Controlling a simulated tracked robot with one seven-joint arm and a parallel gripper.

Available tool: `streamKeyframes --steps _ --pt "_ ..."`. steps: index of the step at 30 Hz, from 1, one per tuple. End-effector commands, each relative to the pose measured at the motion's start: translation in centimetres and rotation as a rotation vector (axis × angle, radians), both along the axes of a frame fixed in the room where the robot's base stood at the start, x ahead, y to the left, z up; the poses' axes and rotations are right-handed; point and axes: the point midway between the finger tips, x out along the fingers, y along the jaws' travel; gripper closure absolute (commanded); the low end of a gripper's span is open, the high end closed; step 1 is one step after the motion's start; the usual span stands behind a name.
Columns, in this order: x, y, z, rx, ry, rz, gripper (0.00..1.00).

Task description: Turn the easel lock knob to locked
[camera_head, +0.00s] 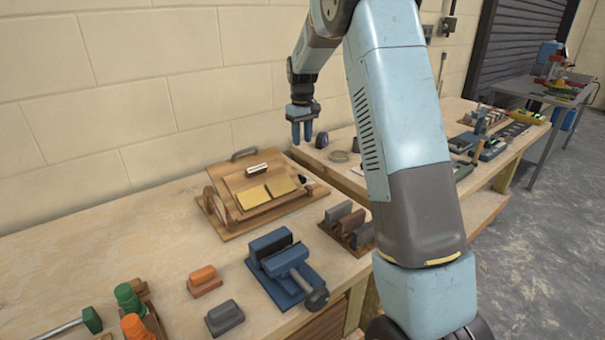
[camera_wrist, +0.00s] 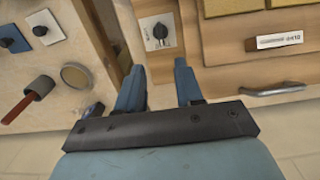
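The wooden easel (camera_head: 228,219) stands on the bench against the wall in the head view, with yellow sheets on its tilted board. In the wrist view, a small black knob (camera_wrist: 160,31) sits on a pale plate (camera_wrist: 149,43) on wood at the top centre; small marks on the plate are too small to read. A dark knob (camera_head: 303,178) shows at the easel's right side in the head view. My gripper (camera_head: 302,138) hangs fingers-down above and behind the easel's right side. In the wrist view its blue fingers (camera_wrist: 159,70) are apart and empty, with the knob beyond the gap.
A metal handle (camera_wrist: 272,89) and a white label (camera_wrist: 280,40) are on the easel. A blue vise (camera_head: 282,268) and a rack of blocks (camera_head: 350,225) stand in front. A red-handled tool (camera_wrist: 28,102) and a round disc (camera_wrist: 76,76) lie to the left in the wrist view.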

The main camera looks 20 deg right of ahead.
Motion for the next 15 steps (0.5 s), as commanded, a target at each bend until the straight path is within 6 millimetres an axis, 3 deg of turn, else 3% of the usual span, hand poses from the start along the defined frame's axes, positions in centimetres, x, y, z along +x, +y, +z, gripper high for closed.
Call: streamKeyframes --steps 7,15 --pt "0.1 0.1 -2.1 -0.001 0.004 0.002 0.64" --pt "0.1 0.2 -6.8 0.0 0.005 0.003 0.64"
